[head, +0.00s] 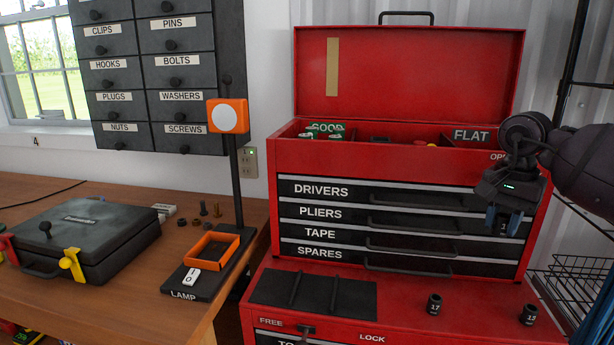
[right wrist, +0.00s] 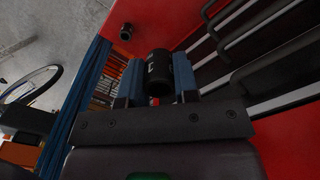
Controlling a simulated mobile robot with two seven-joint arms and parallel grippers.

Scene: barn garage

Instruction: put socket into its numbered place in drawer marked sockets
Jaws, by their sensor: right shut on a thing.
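My right gripper (head: 505,222) is in front of the right end of the red tool chest's drawers, fingers pointing down. It is shut on a small black socket (right wrist: 158,68), held between its blue fingertips in the right wrist view. The number on the held socket is hard to read. Two other black sockets stand on the red lower cabinet top: one marked 17 (head: 434,304) and one that seems marked 13 (head: 528,314). The shut drawers (head: 350,212) read DRIVERS, PLIERS, TAPE and SPARES. I see no label reading sockets; the lower cabinet's drawer label is cut off. My left gripper is out of view.
The chest's lid (head: 410,75) stands open. A black mat (head: 312,292) lies on the lower cabinet top. At left, a wooden bench (head: 60,190) holds a dark case (head: 85,235) and an orange tray (head: 213,250). A wire rack (head: 575,285) stands at right.

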